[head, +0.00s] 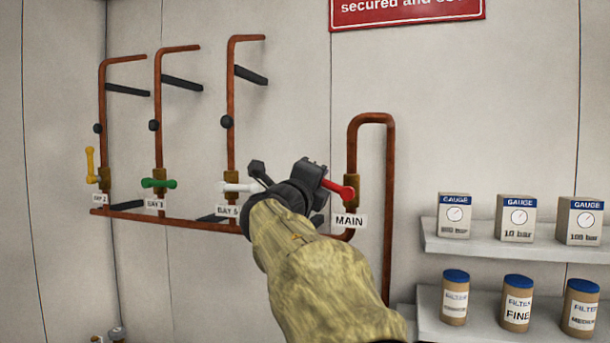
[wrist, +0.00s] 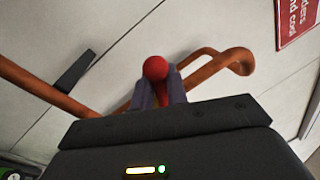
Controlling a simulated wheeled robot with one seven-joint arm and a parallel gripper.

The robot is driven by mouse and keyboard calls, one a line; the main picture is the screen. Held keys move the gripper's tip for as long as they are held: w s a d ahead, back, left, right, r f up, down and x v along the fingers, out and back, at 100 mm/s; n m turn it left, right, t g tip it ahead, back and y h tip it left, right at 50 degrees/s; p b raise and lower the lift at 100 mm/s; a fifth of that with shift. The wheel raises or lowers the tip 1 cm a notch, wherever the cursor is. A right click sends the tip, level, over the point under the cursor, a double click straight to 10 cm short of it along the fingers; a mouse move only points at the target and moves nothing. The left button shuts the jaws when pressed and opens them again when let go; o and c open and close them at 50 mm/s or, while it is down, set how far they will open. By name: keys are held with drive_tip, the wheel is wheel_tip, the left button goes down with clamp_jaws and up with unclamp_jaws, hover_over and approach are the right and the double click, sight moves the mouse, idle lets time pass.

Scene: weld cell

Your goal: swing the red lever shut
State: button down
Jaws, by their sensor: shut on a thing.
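The red lever (head: 338,188) sticks out to the left from the brass valve on the copper pipe above the MAIN label (head: 349,221) in the head view. It slopes slightly upward toward its held end. My gripper (head: 314,177) reaches it from the front and left and is shut on its outer part. In the wrist view the red lever's round end (wrist: 155,68) shows between the two fingers of my gripper (wrist: 158,92). My gripper hides part of the lever, and my sleeved arm covers the area below.
To the left, copper pipes carry a yellow lever (head: 90,165), a green lever (head: 158,183) and a white lever (head: 238,187). On the right, shelves (head: 470,240) hold gauge boxes (head: 454,216) and filter canisters (head: 454,298). A red sign (head: 405,10) hangs above.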

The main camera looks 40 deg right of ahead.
drive_tip(key=shift+w+a+f+n+t, duration=0.1)
drive_tip(key=shift+f+n+t, duration=0.35)
drive_tip(key=shift+n, duration=0.65)
drive_tip(key=shift+w+f+n+t+y, duration=0.1)
drive_tip(key=shift+f+n+t+y, duration=0.1)
drive_tip(key=shift+f+n, duration=0.45)
drive_tip(key=shift+f+n+t+y, duration=0.1)
drive_tip(key=shift+f+n+t, duration=0.1)
drive_tip(key=shift+n, duration=0.85)
drive_tip(key=c, duration=1.5)
unclamp_jaws()
drive_tip(key=shift+o, duration=0.2)
